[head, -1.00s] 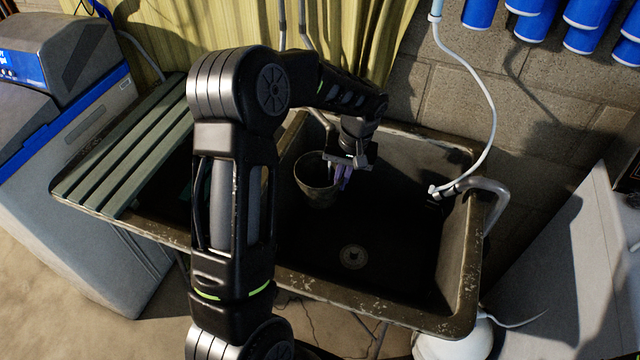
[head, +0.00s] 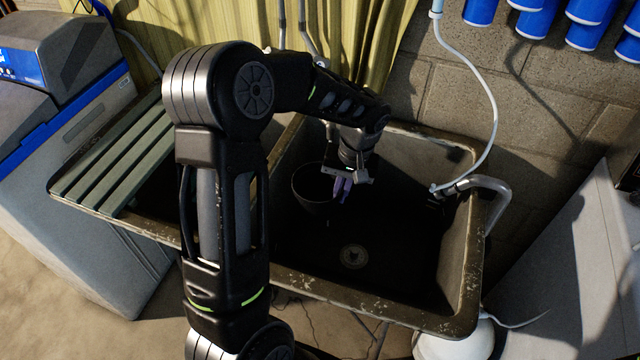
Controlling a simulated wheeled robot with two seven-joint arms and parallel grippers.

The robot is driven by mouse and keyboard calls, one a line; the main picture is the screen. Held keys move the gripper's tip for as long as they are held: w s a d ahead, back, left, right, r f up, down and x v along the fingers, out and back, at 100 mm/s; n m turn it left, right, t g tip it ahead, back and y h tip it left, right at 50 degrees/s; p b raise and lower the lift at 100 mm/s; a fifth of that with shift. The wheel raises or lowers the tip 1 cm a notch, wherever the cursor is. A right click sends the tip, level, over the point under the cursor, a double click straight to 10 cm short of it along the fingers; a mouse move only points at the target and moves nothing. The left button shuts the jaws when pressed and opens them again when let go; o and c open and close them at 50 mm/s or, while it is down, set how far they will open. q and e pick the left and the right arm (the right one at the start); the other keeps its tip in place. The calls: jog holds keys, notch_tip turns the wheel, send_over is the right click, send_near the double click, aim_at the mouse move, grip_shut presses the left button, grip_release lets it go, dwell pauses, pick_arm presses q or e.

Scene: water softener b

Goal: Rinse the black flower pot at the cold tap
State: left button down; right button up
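The black flower pot (head: 312,196) is in the dark basin of the sink (head: 400,312), upright or nearly so, near the basin's back left. My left gripper (head: 343,188) points down at the pot's right rim, with its purplish fingertips there. It looks closed over the rim, but the finger gap is too small to see well. Whether the pot touches the basin floor is unclear. The cold tap is not clearly seen; my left arm covers much of the back of the sink. My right gripper is not in view.
Green slats (head: 125,165) cover the sink's left part. A drain (head: 353,257) lies in the basin floor. A pale hose (head: 492,110) and a grey bent pipe (head: 492,186) are at the right rim. A softener cabinet (head: 80,190) stands left. The basin's front right is clear.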

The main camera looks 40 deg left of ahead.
pick_arm(q)
jog(key=s+d, duration=0.2)
jog(key=s, duration=0.1)
jog(key=shift+s+d+b, duration=0.1)
jog(key=shift+b, duration=0.25)
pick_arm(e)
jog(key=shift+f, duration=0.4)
pick_arm(q)
jog(key=shift+r, duration=0.1)
dwell(0.9)
jog(key=s+d+r+p, duration=0.2)
jog(key=s+d+r, duration=0.1)
jog(key=s, duration=0.1)
jog(key=shift+r, duration=0.4)
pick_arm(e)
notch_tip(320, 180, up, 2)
pick_arm(q)
jog(key=shift+w, duration=0.1)
jog(key=w+d+r+m, duration=0.2)
jog(key=w+d+m, duration=0.3)
jog(key=w, duration=0.8)
jog(key=d, duration=0.3)
jog(key=shift+w+d+r+m+t, duration=0.15)
jog(key=shift+w+r+m+t, duration=0.1)
jog(key=shift+w+m+t, duration=0.15)
